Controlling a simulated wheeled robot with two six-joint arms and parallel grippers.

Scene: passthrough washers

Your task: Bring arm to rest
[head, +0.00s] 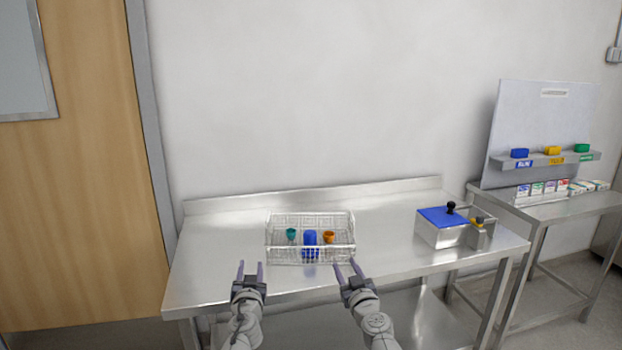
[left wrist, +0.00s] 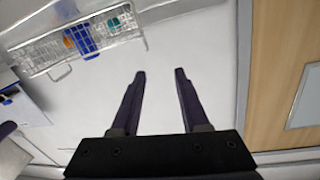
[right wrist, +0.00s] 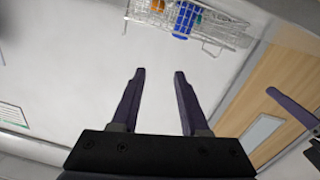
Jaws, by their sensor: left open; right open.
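My left gripper (head: 250,270) is open and empty at the front edge of the steel table, left of the wire basket. Its two dark fingers stand apart in the left wrist view (left wrist: 160,80). Neither gripper touches anything. The wire basket (head: 268,238) holds a teal cup (head: 291,234), a blue item (head: 310,238) and an orange cup (head: 329,237).
The steel table (head: 215,240) has bare room on both sides of the basket. A steel box with a blue lid (head: 440,217) stands at its right.

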